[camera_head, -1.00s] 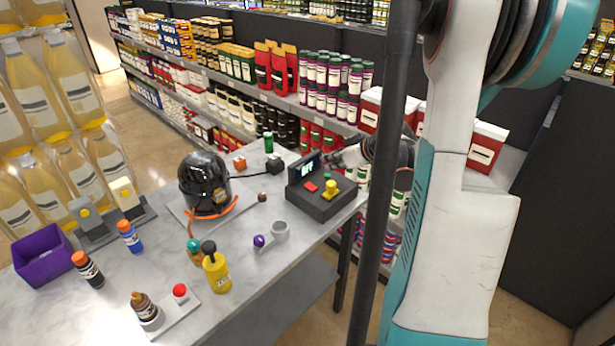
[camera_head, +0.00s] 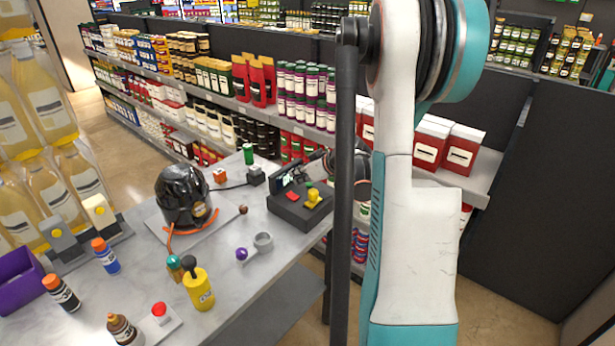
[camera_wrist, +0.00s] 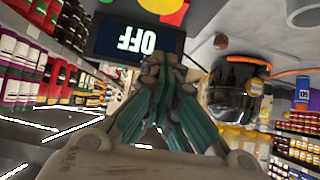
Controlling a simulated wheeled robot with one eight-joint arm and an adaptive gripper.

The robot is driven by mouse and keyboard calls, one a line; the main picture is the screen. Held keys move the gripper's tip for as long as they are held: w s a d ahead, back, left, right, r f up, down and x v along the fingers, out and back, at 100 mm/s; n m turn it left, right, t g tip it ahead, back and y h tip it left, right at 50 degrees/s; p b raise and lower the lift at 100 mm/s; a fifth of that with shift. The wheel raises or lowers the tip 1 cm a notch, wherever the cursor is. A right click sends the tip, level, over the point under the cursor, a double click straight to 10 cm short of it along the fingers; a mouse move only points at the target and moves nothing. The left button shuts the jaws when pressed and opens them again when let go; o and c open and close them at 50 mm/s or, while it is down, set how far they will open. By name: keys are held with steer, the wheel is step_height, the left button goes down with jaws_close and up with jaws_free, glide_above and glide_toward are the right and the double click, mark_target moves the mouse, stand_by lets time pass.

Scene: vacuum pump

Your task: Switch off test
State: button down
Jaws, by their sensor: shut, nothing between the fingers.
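The test unit is a dark box (camera_head: 298,212) on the right end of the grey table.
A black helmet-like pump (camera_head: 182,195) with an orange tube stands left of the unit. A stocked shelf (camera_head: 225,100) runs close behind the table.

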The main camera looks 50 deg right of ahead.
mark_target(289, 193)
steer(key=f, duration=0.1)
steer(key=w+f+b, duration=0.1)
steer(key=w+f, duration=0.1)
steer(key=f, duration=0.1)
steer(key=shift+a, duration=0.1)
steer(key=shift+f+b, duration=0.35)
steer(key=shift+f, duration=0.3)
steer(key=shift+w+f+b, duration=0.25)
steer(key=shift+f+b, duration=0.15)
steer(key=shift+b, duration=0.05)
steer(key=shift+s, duration=0.15)
steer(key=shift+s+f, duration=0.1)
steer(key=shift+s, duration=0.7)
